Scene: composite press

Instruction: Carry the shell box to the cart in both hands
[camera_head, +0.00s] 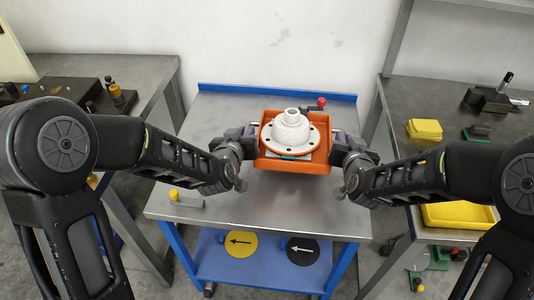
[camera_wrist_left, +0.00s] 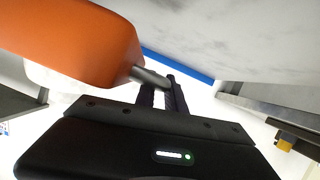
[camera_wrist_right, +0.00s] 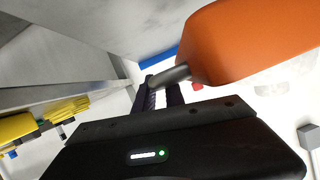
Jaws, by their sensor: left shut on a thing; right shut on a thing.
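The shell box is an orange open tray (camera_head: 293,166) holding a white flanged, domed part (camera_head: 290,128). It is between my two grippers, over or on the metal top of the blue-edged cart (camera_head: 217,123); I cannot tell if it touches. My left gripper (camera_head: 250,142) is shut on the box's left side; the left wrist view shows its fingers (camera_wrist_left: 160,92) around a grey handle bar (camera_wrist_left: 150,77). My right gripper (camera_head: 337,146) is shut on the right side; the right wrist view shows its fingers (camera_wrist_right: 160,92) around the other handle bar (camera_wrist_right: 168,77).
A yellow-ended tool (camera_head: 185,198) lies on the cart's front left. The cart's lower shelf has yellow (camera_head: 241,243) and black (camera_head: 302,250) arrow discs. A red-handled item (camera_head: 316,104) shows behind the box.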

